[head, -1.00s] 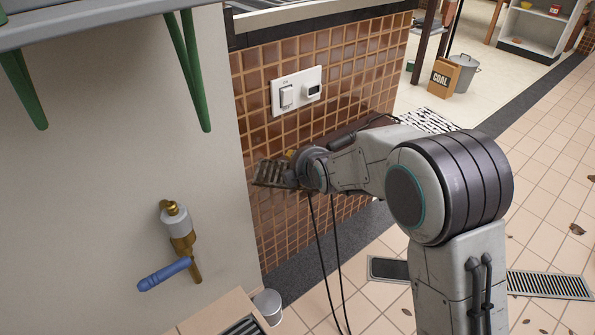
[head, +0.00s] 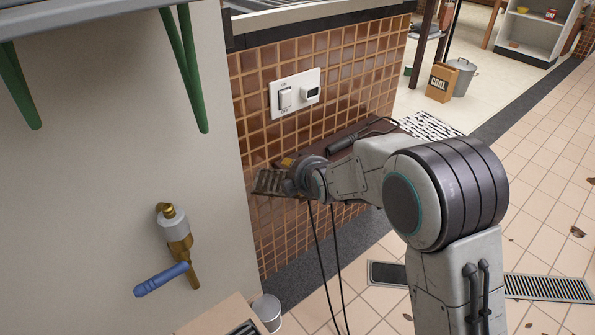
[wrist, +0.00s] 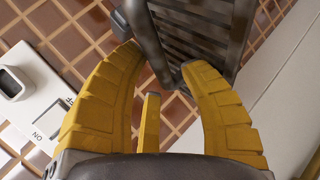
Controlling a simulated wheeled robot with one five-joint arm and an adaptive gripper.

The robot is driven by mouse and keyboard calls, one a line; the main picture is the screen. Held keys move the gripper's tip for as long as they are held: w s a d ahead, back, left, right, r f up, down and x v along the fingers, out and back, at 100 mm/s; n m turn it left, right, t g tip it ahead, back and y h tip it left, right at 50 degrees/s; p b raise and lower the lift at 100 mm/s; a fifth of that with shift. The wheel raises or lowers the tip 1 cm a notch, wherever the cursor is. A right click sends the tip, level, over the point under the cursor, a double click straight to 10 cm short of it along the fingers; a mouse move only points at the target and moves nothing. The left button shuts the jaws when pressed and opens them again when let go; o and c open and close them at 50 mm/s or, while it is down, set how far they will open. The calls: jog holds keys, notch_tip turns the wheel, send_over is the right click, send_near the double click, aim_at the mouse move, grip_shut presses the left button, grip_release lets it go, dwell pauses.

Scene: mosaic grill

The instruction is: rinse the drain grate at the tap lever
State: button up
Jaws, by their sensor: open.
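The drain grate (head: 272,182) is a dark, slatted metal plate at the end of my gripper, in front of the tiled wall. It also shows in the wrist view (wrist: 190,35), just beyond the fingertips. My gripper (wrist: 155,62) has its yellow fingers apart, and the grate's near end is at the tips. Whether both fingers touch it is hard to tell. The brass tap (head: 178,232) is on the pale wall, left of my gripper and lower in the head view. Its blue tap lever (head: 162,279) points left. No water shows.
A white switch plate (head: 295,93) is on the tiled wall above the grate. A small metal bucket (head: 267,312) stands below, right of the tap. A green-bracketed shelf (head: 90,18) overhangs the tap wall. A slotted floor drain (head: 548,288) lies right of my arm.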

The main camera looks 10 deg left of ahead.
jog(key=shift+r, duration=0.1)
jog(key=shift+r, duration=0.15)
jog(key=p+v, duration=0.4)
jog(key=v, duration=0.6)
jog(key=s+d+r+m+g+h, duration=0.1)
jog(key=s+d+m+h, duration=0.1)
jog(key=s+d+m, duration=0.45)
jog(key=s+d+r+m+g+h, duration=0.1)
jog(key=s+d+m+g, duration=0.2)
jog(key=d, duration=0.6)
jog(key=s+d+m+g, duration=0.1)
jog(key=s+d+m, duration=0.2)
jog(key=s, duration=0.3)
jog(key=s+d+m+g+h, duration=0.1)
jog(key=s+d+m, duration=0.2)
jog(key=s, duration=0.3)
jog(key=s+d+f+m+g+h, duration=0.1)
jog(key=s+d+m, duration=0.2)
jog(key=s+m, duration=0.2)
jog(key=shift+s+g+p, duration=0.3)
jog(key=shift+s+p, duration=0.05)
jog(key=shift+s, duration=0.05)
jog(key=o, duration=0.5)
jog(key=shift+c, duration=0.2)
jog(key=shift+w, duration=0.1)
